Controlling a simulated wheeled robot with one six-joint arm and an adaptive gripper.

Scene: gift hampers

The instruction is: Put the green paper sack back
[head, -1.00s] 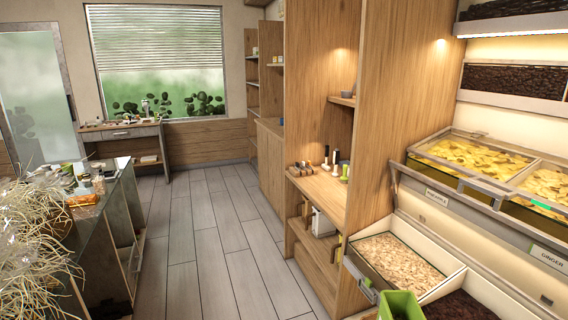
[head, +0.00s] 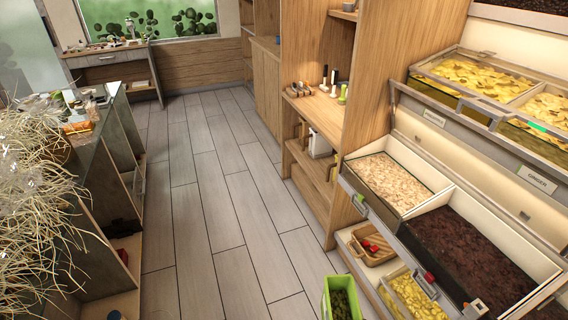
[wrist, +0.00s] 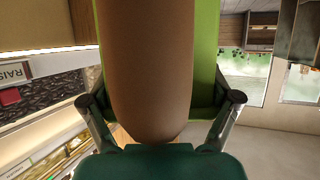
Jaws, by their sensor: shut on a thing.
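The green paper sack (head: 341,300) is at the bottom of the head view, to the right of the middle. Its top is open and dark contents show inside; its lower part is cut off by the frame edge. In the wrist view my gripper (wrist: 161,108) is shut on the sack, whose green sides (wrist: 206,60) show between the two fingers. A large rounded brown shape (wrist: 145,65) covers the middle of that view; I cannot tell what it is. My gripper cannot be made out in the head view.
Right: a bin of pale flakes (head: 389,181), a bin of dark pieces (head: 470,250) and upper yellow-filled bins (head: 465,75). A basket (head: 372,248) sits below. A wooden shelf unit (head: 318,110) stands behind. A glass-topped counter (head: 95,130) is left. The grey floor (head: 215,200) between is clear.

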